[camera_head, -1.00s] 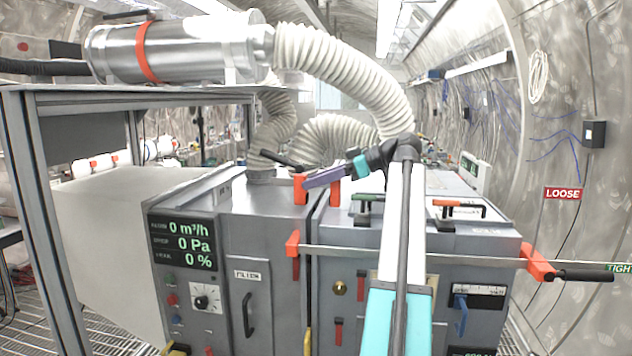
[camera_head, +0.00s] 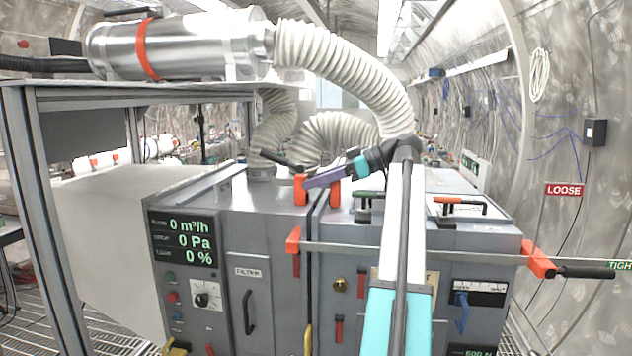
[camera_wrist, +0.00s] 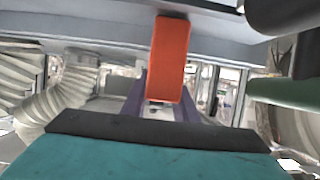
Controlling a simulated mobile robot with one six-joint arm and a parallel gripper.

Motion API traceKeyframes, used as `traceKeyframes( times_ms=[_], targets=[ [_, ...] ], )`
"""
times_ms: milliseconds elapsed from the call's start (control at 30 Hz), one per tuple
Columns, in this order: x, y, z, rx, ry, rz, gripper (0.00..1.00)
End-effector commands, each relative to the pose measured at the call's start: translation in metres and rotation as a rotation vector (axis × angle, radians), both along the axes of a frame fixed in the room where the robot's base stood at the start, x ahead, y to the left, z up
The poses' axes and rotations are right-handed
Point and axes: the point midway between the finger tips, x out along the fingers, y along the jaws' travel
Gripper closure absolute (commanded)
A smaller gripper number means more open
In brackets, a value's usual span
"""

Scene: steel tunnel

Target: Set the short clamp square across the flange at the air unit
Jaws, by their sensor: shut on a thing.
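The short clamp (camera_head: 301,189) has orange jaws and a black handle pointing up and left. My gripper (camera_head: 312,183), with purple fingers, is shut on it. The two orange jaws hang on either side of the upright seam, the flange (camera_head: 314,230), between the two grey cabinets of the air unit (camera_head: 226,265). I cannot tell whether the jaws touch it. In the wrist view an orange part of the clamp (camera_wrist: 167,60) stands between the purple fingers (camera_wrist: 160,105); the clamp's far side is hidden there.
A long bar clamp (camera_head: 420,254) with orange ends and a black handle crosses the cabinet front. A white hose (camera_head: 340,60) arches behind my arm. LOOSE and TIGHT labels are at right.

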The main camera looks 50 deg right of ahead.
Motion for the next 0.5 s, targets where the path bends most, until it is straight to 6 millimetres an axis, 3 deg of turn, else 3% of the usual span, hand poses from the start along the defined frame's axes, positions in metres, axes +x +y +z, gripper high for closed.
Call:
traceKeyframes(
  times_ms=[200,233,300,333,500],
  targets=[
    [0.0003,0.0004,-0.0004,0.0,-0.005,0.0,1.0],
    [0.0003,0.0004,0.0003,-0.001,-0.005,0.0,0.69],
    [0.0002,0.0004,-0.0001,0.001,-0.004,0.001,0.57],
    [0.0002,0.0003,-0.0002,0.0,-0.004,0.001,0.52],
    [-0.0004,-0.0003,-0.0012,0.0,-0.002,-0.001,0.52]
  ],
)
